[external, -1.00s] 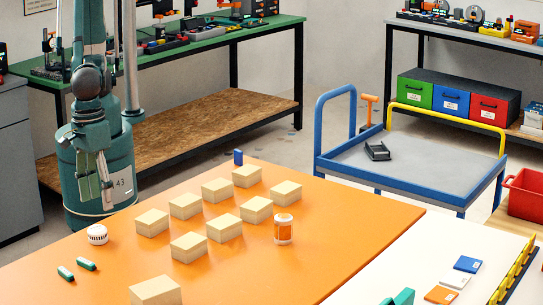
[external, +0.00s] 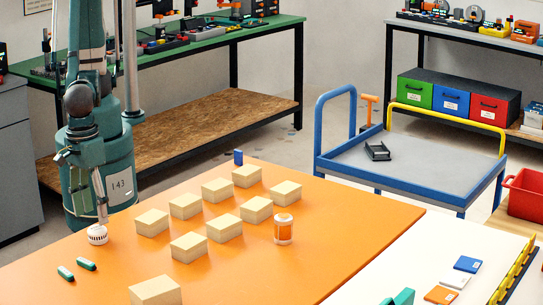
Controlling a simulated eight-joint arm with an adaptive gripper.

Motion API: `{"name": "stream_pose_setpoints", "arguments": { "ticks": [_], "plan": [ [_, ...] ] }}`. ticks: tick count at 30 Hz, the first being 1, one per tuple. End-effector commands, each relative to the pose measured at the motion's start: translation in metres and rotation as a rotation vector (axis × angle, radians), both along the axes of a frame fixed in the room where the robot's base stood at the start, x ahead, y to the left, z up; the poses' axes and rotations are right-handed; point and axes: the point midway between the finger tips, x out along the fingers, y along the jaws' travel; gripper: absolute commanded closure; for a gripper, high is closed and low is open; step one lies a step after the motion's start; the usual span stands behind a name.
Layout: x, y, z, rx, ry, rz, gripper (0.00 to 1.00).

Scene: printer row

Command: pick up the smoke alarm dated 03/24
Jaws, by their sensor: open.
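A round white smoke alarm (external: 97,236) lies at the left edge area of the orange table (external: 330,215). Its date is too small to read. My gripper (external: 98,222) is directly above the alarm, pointing down, with its fingertips at or just over the alarm's top. The gripper is open. I cannot tell whether the fingers touch the alarm or straddle it. No other smoke alarm shows.
Several pale wooden blocks (external: 189,246) stand in rows to the right of the alarm. Two green pieces (external: 76,269) lie in front of it.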

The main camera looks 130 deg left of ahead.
Motion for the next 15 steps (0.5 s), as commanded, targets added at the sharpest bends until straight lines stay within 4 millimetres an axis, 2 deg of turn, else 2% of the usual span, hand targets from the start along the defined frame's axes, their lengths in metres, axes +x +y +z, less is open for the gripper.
{"name": "stream_pose_setpoints", "arguments": {
  "ticks": [4,15],
  "plan": [
    [-0.0002,0.0004,-0.0076,0.0,0.0,0.0,0.48],
    [0.0001,0.0003,-0.0085,0.0,0.0,0.0,0.48]
  ]
}}
